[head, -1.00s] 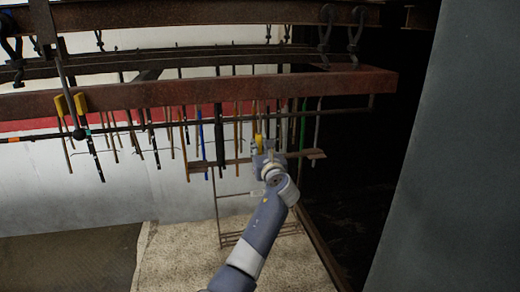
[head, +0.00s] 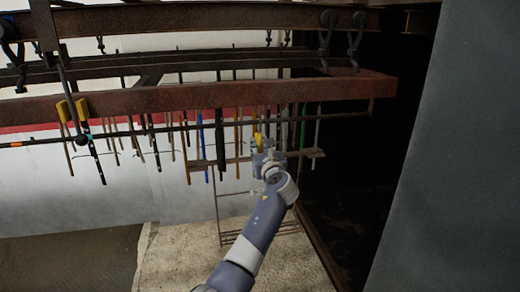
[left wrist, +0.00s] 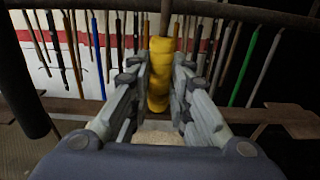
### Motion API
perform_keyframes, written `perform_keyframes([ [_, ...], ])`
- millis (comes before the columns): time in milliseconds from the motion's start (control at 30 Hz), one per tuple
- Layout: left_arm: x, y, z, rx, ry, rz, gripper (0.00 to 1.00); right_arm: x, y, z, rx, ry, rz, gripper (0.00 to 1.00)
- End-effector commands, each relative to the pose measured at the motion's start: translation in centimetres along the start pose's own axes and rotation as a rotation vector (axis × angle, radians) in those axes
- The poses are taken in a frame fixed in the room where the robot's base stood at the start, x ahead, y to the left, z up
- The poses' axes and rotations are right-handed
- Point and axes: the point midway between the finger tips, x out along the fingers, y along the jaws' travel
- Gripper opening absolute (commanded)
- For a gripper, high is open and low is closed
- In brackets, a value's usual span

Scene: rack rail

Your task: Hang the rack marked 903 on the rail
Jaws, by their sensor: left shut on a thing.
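My left gripper (head: 266,150) is shut on a yellow grip (left wrist: 160,75), which stands upright between the fingers in the left wrist view. The yellow piece (head: 258,139) also shows just above the gripper in the head view. A thin wire rack (head: 217,210) hangs down behind and below my gripper, partly hidden by my arm. I cannot read 903 on it. A thin dark rail (head: 100,134) crosses the head view below the rusty beam; a dark bar (left wrist: 225,10) crosses the top of the left wrist view. Whether the rack touches the rail is unclear. My right gripper is out of view.
Several thin rods and tools (head: 202,140) hang in a row around my gripper. A rusty beam (head: 200,97) runs above them. A brown crossbar (head: 205,163) lies at gripper height. Two yellow clamps (head: 73,110) hang at left. A grey panel (head: 460,160) stands at right.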

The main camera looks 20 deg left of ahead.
Motion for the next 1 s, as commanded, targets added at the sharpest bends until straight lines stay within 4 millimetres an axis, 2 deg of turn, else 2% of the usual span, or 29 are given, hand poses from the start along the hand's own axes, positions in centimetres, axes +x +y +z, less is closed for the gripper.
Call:
perform_keyframes([
  [500, 2.0, 0.0, 0.4, -0.002, -0.006, -0.001, 0.00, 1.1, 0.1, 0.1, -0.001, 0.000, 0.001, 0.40],
  [1000, 2.2, 0.0, 0.4, -0.002, -0.006, -0.001, 0.00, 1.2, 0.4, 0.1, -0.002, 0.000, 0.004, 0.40],
])
